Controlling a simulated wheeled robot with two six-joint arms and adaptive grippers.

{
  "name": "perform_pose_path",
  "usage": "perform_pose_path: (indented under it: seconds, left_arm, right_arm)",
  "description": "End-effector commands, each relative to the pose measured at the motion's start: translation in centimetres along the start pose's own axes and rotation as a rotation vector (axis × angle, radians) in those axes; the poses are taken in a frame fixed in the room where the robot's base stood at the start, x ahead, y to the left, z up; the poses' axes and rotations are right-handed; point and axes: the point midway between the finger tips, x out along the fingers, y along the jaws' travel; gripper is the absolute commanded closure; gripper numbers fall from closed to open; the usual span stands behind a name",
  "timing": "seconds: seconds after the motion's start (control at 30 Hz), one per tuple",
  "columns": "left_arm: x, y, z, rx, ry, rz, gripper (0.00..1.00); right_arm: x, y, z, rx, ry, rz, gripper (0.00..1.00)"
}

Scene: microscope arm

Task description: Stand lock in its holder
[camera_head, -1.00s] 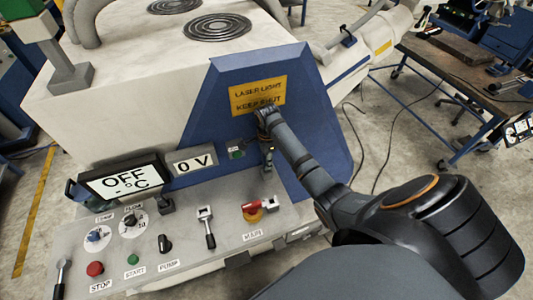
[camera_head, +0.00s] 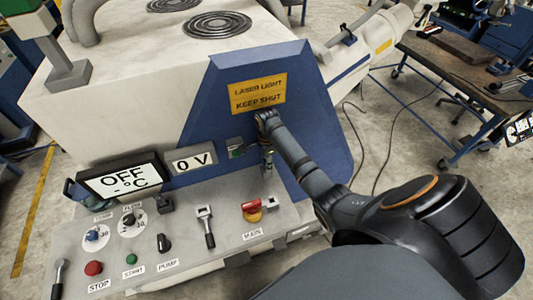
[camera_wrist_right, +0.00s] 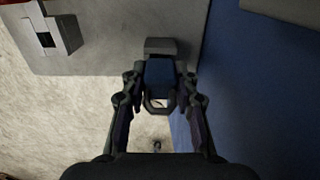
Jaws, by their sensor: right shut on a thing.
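The lock (camera_wrist_right: 160,74) is a small blue padlock with a grey shackle (camera_wrist_right: 157,104). In the right wrist view it sits between the fingers of my right gripper (camera_wrist_right: 161,80), which is shut on it. The shackle points toward the wrist camera. A grey block (camera_wrist_right: 160,46), which looks like the holder, is just beyond the lock; whether they touch I cannot tell. In the head view my right gripper (camera_head: 268,158) hangs above the console, over the grey block (camera_head: 273,203) right of the MAIN switch. The lock is too small to make out there. My left gripper is out of view.
The red and yellow MAIN switch (camera_head: 253,208) is close left of the grey block. A blue sloped panel (camera_head: 310,130) with a yellow laser sign (camera_head: 258,94) rises behind my gripper. Knobs, buttons and a lever (camera_head: 208,232) stand farther left on the console.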

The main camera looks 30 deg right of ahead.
Motion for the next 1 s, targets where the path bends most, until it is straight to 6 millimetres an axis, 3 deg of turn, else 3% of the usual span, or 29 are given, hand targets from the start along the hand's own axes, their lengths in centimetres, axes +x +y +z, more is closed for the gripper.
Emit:
perform_pose_path:
  seconds: [0.23, 0.27, 0.43, 0.77, 0.87, 1.0]
  left_arm:
    - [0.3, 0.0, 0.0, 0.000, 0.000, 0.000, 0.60]
    - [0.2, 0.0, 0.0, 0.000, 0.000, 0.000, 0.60]
    - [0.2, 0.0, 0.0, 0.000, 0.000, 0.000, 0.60]
    - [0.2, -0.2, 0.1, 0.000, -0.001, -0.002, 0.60]
    - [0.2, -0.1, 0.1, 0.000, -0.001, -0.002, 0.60]
    - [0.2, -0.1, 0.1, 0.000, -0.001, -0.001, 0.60]
  right_arm:
    - [0.7, 0.0, 0.0, 0.000, 0.000, 0.001, 1.00]
    - [0.6, 0.0, 0.0, 0.000, 0.000, 0.000, 0.68]
    - [0.6, 0.0, 0.0, 0.000, 0.000, 0.000, 0.45]
    - [0.4, 0.0, 0.0, 0.000, 0.000, 0.000, 0.44]
    - [-0.8, -0.1, 0.0, 0.000, -0.001, -0.002, 0.44]
    - [-4.1, -0.1, -0.1, 0.000, 0.001, -0.005, 0.44]
